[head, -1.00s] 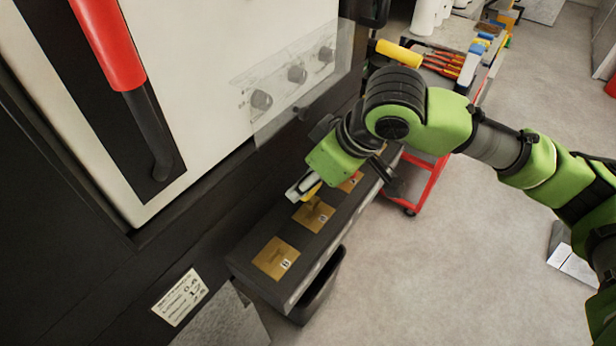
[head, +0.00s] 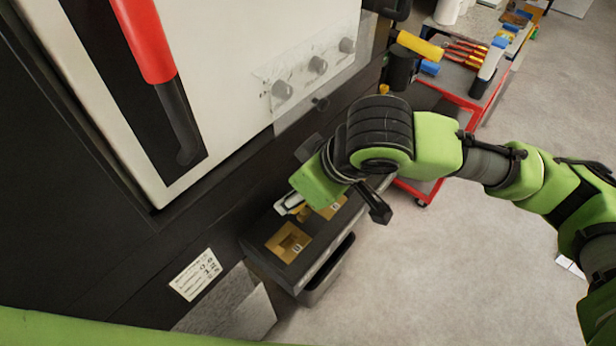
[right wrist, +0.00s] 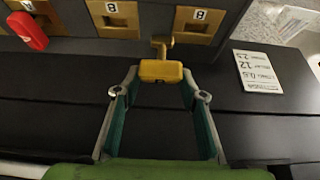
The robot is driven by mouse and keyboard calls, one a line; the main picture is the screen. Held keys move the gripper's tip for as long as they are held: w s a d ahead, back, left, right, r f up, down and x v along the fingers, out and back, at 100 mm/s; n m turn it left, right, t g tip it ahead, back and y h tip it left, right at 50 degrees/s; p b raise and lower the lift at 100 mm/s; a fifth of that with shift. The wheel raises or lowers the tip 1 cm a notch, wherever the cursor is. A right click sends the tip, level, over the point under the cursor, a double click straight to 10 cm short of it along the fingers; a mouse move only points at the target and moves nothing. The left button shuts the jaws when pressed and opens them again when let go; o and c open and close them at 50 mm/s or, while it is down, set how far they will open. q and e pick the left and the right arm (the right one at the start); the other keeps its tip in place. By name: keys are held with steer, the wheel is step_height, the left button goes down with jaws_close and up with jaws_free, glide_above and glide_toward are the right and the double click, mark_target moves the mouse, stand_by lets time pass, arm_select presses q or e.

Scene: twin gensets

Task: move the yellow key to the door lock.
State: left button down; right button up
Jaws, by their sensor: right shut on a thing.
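My right gripper (right wrist: 160,82) is shut on the yellow key (right wrist: 161,70), holding it by its block-like head. The key's narrow end points toward the brass lock plates; I cannot tell whether it touches one. In the right wrist view it lies just left of the right plate (right wrist: 199,25) and right of the middle plate (right wrist: 113,18). In the head view my right gripper (head: 291,205) is above the dark lock box (head: 262,258), beside its nearest plate (head: 288,243), and mostly hides the key. I cannot tell which plate is the door lock. My left gripper is out of view.
A red key (right wrist: 28,31) sits at the left plate. A white cabinet door with a red handle (head: 143,40) and a clear panel with several knobs (head: 318,65) stand beside the box. A red tool trolley (head: 470,110) is behind; open floor (head: 480,270) lies right.

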steer(key=shift+s+a+p, duration=0.3)
steer(key=shift+s+a, duration=0.45)
steer(key=shift+s, duration=0.25)
steer(key=shift+s+a+p, duration=0.3)
steer(key=shift+s+a, duration=0.4)
steer(key=shift+s, duration=0.3)
steer(key=shift+f, duration=0.1)
steer(key=shift+d+f+b, duration=0.1)
steer(key=shift+f+b, duration=0.1)
steer(key=shift+b, duration=0.35)
steer(key=shift+s+d+f+t+y+b, duration=0.45)
steer(key=shift+f+t+y+b, duration=0.4)
steer(key=shift+b, duration=1.25)
steer(key=shift+d+r+y, duration=0.15)
steer(key=shift+r+y, duration=0.1)
steer(key=shift+y, duration=0.1)
steer(key=shift+f+b, duration=0.15)
steer(key=shift+b, duration=0.15)
steer(key=shift+f+b, duration=0.6)
steer(key=shift+f, duration=0.7)
